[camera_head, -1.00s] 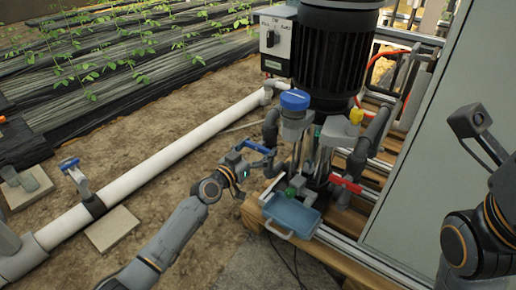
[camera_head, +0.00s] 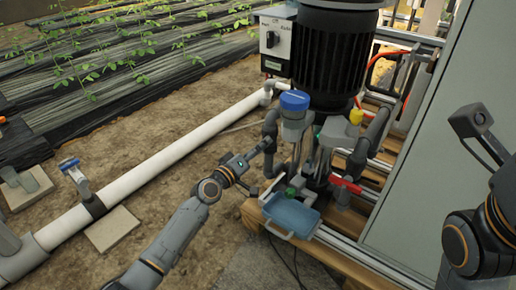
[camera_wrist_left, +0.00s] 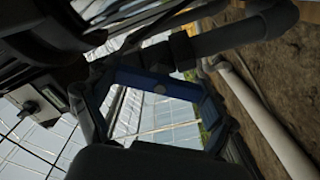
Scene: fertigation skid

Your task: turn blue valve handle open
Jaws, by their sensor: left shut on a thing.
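My left gripper (camera_head: 262,152) reaches the dark pipework left of the silver filter housings. In the head view this handle is hidden behind the gripper. Another blue valve handle (camera_head: 69,164) stands apart on the white pipe at the left. My right arm is at the right edge; its dark end (camera_head: 470,120) is too unclear to show whether the gripper is open.
A blue-capped filter housing (camera_head: 294,102) stands close right of the left gripper. A red handle (camera_head: 346,184) and a blue-grey tray (camera_head: 291,216) are nearby. A black motor (camera_head: 330,55) rises behind. A grey cabinet (camera_head: 425,190) blocks the right. Bare soil lies to the left.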

